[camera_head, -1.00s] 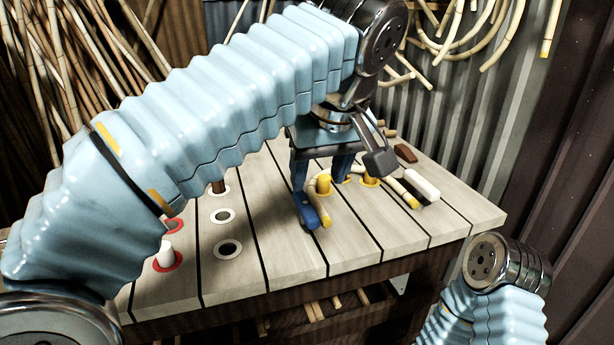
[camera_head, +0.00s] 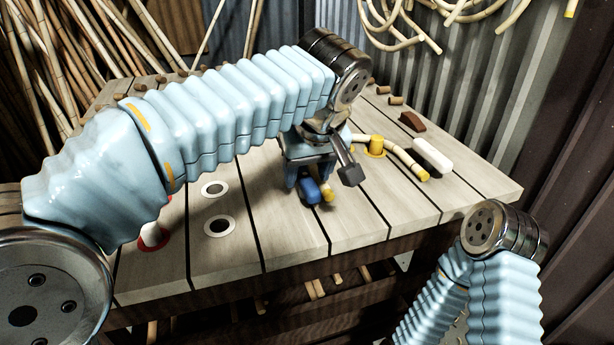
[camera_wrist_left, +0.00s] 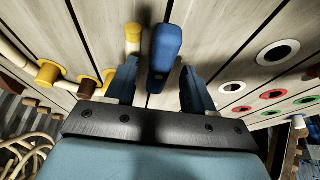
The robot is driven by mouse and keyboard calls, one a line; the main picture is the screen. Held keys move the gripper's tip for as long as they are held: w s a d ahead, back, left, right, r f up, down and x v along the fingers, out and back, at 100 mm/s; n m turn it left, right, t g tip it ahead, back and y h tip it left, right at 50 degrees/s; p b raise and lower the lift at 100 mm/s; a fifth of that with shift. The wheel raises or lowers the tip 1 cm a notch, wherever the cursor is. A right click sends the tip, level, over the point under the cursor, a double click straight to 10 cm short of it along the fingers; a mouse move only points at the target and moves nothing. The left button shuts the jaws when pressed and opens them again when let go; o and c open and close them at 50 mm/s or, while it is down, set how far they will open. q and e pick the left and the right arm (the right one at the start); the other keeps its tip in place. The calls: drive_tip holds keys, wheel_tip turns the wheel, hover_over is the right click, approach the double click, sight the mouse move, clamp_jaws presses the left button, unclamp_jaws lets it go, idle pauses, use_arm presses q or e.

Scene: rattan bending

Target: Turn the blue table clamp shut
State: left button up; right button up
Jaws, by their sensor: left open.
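The blue table clamp (camera_head: 309,189) stands on the slatted bench top, near the middle of its front part. In the left wrist view its blue handle (camera_wrist_left: 165,50) lies between my two blue fingers, with a gap on both sides. My left gripper (camera_head: 305,178) points down over the clamp and is open; it also shows in the left wrist view (camera_wrist_left: 158,85). A rattan piece with a yellow end (camera_head: 327,195) lies beside the clamp. The clamp's lower part is hidden. My right arm shows at the lower right, but its gripper is out of view.
The wooden bench (camera_head: 270,235) has white-ringed holes (camera_head: 219,226) and a red-ringed hole with a white peg (camera_head: 152,236) on the left. A yellow peg (camera_head: 376,146) bears a bent rattan, beside a white block (camera_head: 432,155) and a brown block (camera_head: 411,121).

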use_arm(q)
drive_tip(key=shift+w+a+f, duration=0.1)
drive_tip(key=shift+w+f, duration=0.1)
drive_tip(key=shift+f, duration=0.3)
clamp_jaws()
